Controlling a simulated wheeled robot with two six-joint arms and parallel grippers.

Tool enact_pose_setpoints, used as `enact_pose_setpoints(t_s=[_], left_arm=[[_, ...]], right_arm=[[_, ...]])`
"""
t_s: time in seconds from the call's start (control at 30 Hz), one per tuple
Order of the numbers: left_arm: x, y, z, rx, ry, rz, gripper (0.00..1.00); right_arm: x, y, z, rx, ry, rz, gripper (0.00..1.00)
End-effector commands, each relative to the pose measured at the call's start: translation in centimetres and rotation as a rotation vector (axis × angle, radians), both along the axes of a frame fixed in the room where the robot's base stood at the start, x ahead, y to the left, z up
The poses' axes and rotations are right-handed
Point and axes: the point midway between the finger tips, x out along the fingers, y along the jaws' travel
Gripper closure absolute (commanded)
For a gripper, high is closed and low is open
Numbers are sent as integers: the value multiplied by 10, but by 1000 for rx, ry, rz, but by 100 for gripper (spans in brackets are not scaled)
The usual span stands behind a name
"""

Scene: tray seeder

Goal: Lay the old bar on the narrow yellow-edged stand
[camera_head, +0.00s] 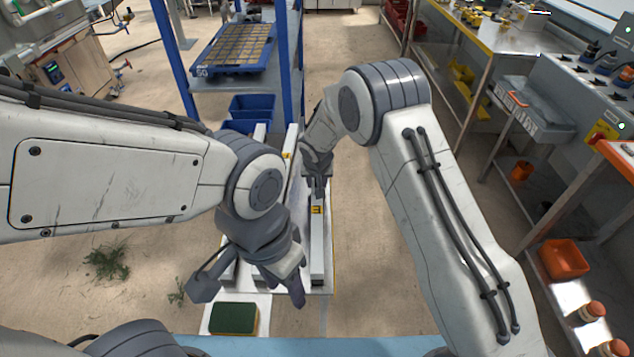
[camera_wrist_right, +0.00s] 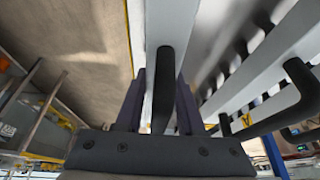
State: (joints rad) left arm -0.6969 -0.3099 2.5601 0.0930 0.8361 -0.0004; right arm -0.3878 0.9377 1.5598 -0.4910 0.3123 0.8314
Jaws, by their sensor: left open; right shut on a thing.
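A long pale bar (camera_head: 317,255) with a yellow mark lies lengthwise over the right side of a narrow pale stand with a yellow edge (camera_head: 334,245). My right gripper (camera_head: 318,190) is shut on the bar's black handle; in the right wrist view both fingers flank this handle (camera_wrist_right: 163,85). The yellow edge also shows left of the bar in that view (camera_wrist_right: 129,45). I cannot tell whether the bar touches the stand. My left gripper (camera_head: 288,280) is open and empty, left of the bar's near end, and its arm hides part of the stand.
More pale bars (camera_head: 291,150) lie parallel to the left, with black handles (camera_wrist_right: 300,85) in the right wrist view. A green pad (camera_head: 234,318) sits at the near left. Blue bins (camera_head: 252,107) stand beyond.

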Motion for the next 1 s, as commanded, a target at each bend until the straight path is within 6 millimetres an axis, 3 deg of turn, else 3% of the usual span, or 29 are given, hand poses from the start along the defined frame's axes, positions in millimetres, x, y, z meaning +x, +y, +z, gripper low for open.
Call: enact_pose_setpoints(t_s=[1.0], left_arm=[[0, 0, -9, 0, 0, 0, 50]], right_arm=[[-3, 1, 1, 1, -3, 0, 100]])
